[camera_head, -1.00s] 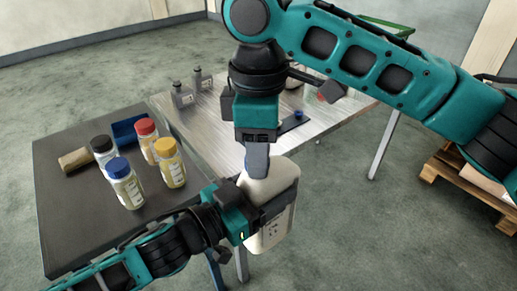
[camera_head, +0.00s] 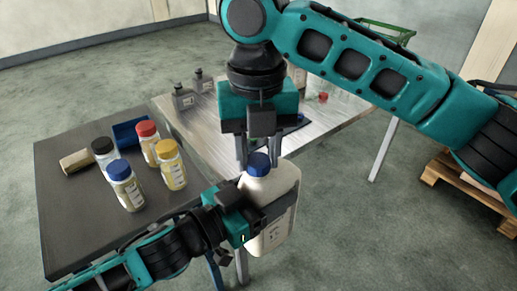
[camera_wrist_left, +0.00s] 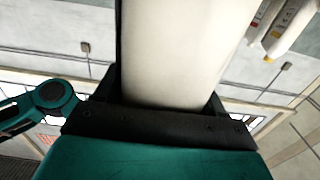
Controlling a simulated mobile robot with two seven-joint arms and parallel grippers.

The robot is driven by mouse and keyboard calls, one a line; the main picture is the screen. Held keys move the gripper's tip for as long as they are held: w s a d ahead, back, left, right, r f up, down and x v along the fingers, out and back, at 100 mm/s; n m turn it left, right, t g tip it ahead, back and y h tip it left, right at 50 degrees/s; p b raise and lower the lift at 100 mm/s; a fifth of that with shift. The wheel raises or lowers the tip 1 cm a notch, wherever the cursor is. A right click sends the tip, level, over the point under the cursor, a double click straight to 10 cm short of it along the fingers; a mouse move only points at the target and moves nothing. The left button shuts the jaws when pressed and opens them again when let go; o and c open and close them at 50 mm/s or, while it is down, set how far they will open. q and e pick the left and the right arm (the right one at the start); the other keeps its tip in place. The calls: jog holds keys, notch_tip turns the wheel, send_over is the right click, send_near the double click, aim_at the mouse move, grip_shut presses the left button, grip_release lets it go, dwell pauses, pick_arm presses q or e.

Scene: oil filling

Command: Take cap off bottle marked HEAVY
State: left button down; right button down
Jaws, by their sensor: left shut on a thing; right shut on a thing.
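A large cream-white bottle (camera_head: 278,190) with a blue cap (camera_head: 258,164) is held roughly upright in front of the tables. Its label faces front and is too small to read, so I cannot confirm the HEAVY mark. My left gripper (camera_head: 262,212) is shut around the bottle's body from the left; the left wrist view shows the pale bottle body (camera_wrist_left: 185,50) between its fingers. My right gripper (camera_head: 258,158) points down from above, shut with one finger on each side of the blue cap. The cap sits at the bottle's top; any gap under it cannot be made out.
Several small bottles with black, red, blue and yellow caps stand on the dark table (camera_head: 75,220) at left, near a blue tray (camera_head: 130,131) and a tan roll (camera_head: 76,161). Grey canisters (camera_head: 183,97) stand on the metal table (camera_head: 200,130) behind. A wooden pallet (camera_head: 455,170) lies at right.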

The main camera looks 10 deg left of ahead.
jog(key=shift+w+n, duration=0.1)
jog(key=shift+n, duration=0.6)
jog(key=shift+r, duration=0.2)
jog(key=shift+r, duration=0.9)
jog(key=shift+r, duration=0.15)
notch_tip(320, 180, up, 4)
jog(key=shift+f, duration=0.25)
jog(key=shift+r, duration=0.15)
